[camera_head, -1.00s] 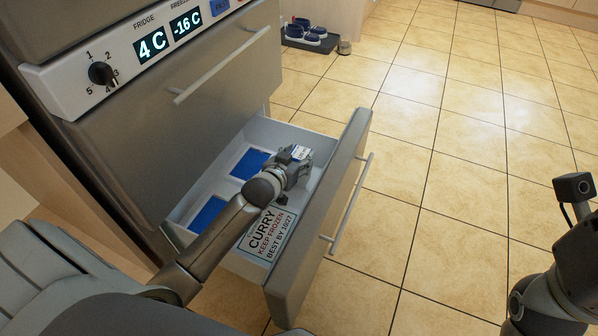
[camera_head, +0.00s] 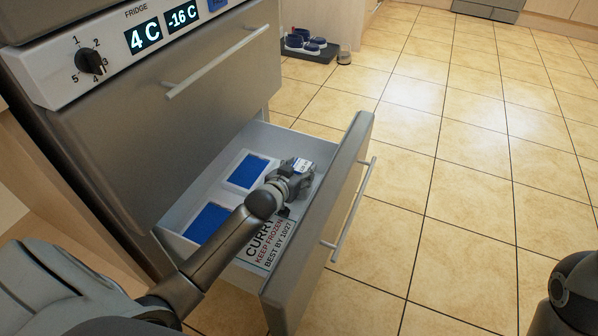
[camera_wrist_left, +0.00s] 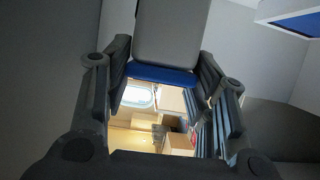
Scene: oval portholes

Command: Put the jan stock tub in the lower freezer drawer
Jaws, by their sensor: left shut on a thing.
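The lower freezer drawer (camera_head: 345,190) is pulled open. My left gripper (camera_head: 297,180) is inside the drawer's opening, near its front panel and far end. It is shut on the jan stock tub (camera_head: 303,165), mostly hidden by the gripper; only a small white and blue patch shows, its writing too small to read. In the left wrist view the fingers (camera_wrist_left: 163,95) stand either side of the grey tub body with its blue edge (camera_wrist_left: 163,75). I cannot tell whether the tub touches the drawer floor. My right gripper is out of view.
Two blue-topped white tubs (camera_head: 249,171) lie along the drawer's back side. A tub labelled CURRY (camera_head: 268,240) lies at the near front, partly under my left arm. The closed upper drawer (camera_head: 180,120) is above.

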